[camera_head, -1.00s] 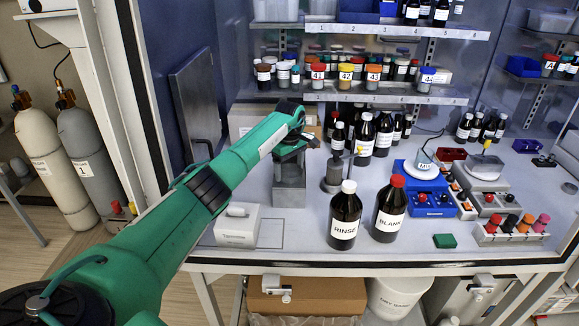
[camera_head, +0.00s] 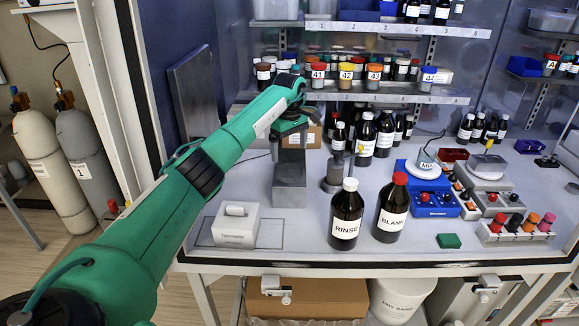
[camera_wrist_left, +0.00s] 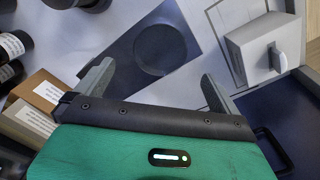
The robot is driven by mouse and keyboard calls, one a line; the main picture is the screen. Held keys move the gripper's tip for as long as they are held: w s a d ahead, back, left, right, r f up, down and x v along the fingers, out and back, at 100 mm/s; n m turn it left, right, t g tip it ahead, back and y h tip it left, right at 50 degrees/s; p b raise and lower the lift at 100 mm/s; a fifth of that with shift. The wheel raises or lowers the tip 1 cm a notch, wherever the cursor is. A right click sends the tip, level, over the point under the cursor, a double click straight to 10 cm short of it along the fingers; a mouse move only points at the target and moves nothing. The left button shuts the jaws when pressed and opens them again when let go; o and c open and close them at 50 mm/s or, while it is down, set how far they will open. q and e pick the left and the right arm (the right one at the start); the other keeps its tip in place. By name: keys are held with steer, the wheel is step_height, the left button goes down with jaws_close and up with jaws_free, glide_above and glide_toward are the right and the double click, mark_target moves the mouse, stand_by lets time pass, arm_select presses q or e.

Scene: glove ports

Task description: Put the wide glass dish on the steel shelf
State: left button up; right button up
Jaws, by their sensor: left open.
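My left gripper (camera_head: 292,124) is above a grey steel block stand (camera_head: 290,178) on the worktop. In the left wrist view the gripper (camera_wrist_left: 157,75) is open, with its two fingers apart and nothing seen between them. Beyond the fingers is a dark grey plate with a round mark or recess (camera_wrist_left: 158,48). I cannot make out a wide glass dish in either view. Steel wall shelves (camera_head: 375,97) run behind the gripper and hold jars and bottles. My right gripper is not in view.
A RINSE bottle (camera_head: 346,216) and a BLANK bottle (camera_head: 391,210) stand right of the stand. A white box (camera_head: 236,226) is at its front left. Dark bottles (camera_head: 364,135) and cardboard boxes stand behind. The front worktop between the white box and RINSE is clear.

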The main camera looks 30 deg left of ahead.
arm_select(q)
step_height(320, 180, up, 5)
steer(key=shift+f+b, duration=0.1)
steer(key=shift+b, duration=0.45)
